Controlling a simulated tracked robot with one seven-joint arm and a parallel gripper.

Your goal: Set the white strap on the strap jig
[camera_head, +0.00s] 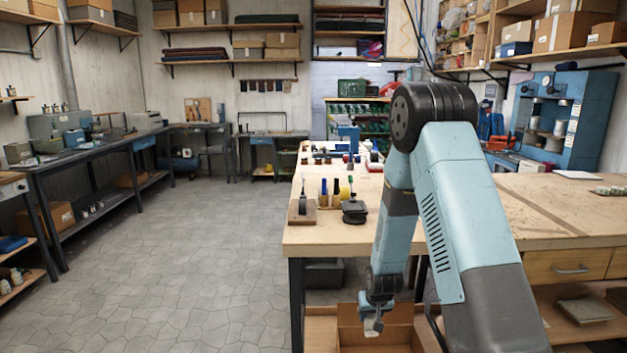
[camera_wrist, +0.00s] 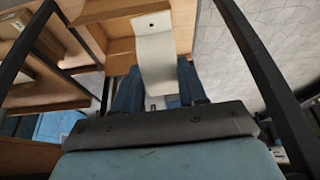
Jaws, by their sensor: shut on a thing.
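The white strap (camera_wrist: 155,60) is a long pale strip with a small dark hole near its far end in the wrist view. My gripper (camera_wrist: 159,86) is shut on it, with a blue finger on either side, and the strap sticks out beyond the fingers. In the head view my gripper (camera_head: 372,326) hangs low in front of the workbench, below the level of its top. Only a small pale bit shows at its tip there. I cannot pick out the strap jig for sure in either view.
The wooden workbench (camera_head: 540,230) carries a small tool stand (camera_head: 303,209), a black device (camera_head: 354,211) and several small items farther back. An open cardboard box (camera_head: 350,338) lies below my gripper. Open tiled floor (camera_head: 190,270) is at left.

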